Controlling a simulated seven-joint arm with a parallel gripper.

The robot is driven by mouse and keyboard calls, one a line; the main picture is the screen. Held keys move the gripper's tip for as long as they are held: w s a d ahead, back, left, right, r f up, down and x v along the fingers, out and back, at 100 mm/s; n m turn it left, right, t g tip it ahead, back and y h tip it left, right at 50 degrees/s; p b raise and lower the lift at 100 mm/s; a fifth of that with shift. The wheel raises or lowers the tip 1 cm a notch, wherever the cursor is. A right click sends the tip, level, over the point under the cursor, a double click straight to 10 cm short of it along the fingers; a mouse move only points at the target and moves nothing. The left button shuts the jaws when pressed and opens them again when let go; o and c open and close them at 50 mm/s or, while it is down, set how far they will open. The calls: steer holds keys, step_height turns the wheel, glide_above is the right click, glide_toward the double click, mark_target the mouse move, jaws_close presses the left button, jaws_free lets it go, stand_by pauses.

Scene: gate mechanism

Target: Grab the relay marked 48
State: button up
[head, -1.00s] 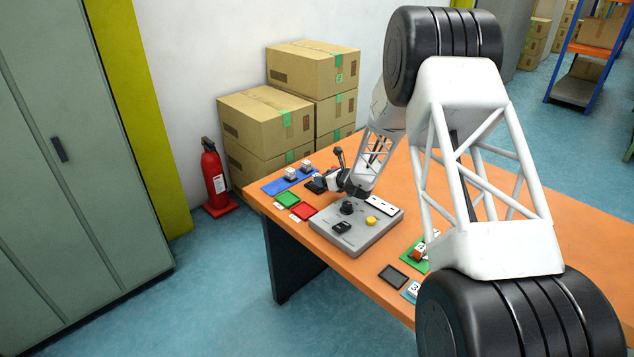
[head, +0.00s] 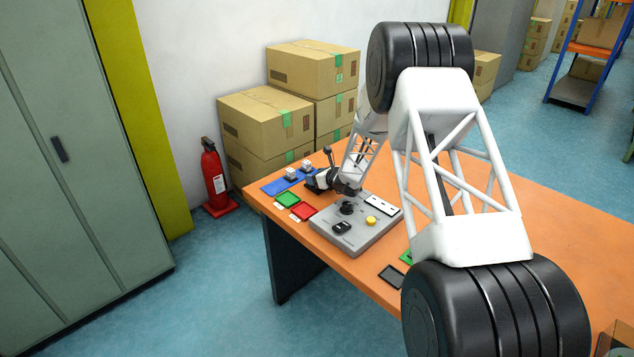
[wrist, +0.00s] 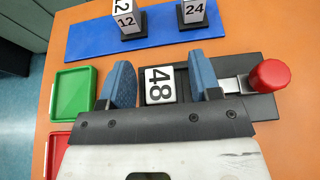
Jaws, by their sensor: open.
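The relay marked 48 (wrist: 160,86) shows in the wrist view as a white face with black digits, seated on a black base plate (wrist: 232,104). My gripper (wrist: 163,82) is open, with one blue finger on each side of the relay. Whether the fingers touch it, I cannot tell.
A red knob (wrist: 270,75) stands at the right of the base plate. Relays marked 12 (wrist: 127,20) and 24 (wrist: 193,12) stand on a blue mat (wrist: 90,38). A green tray (wrist: 72,92) and a red tray (head: 303,212) lie left of my gripper. A grey panel (head: 330,218) has knobs.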

steer(key=shift+c, duration=0.4)
steer(key=c, duration=0.9)
steer(key=shift+r, duration=0.15)
steer(key=shift+c, duration=0.2)
steer(key=shift+r, duration=4.85)
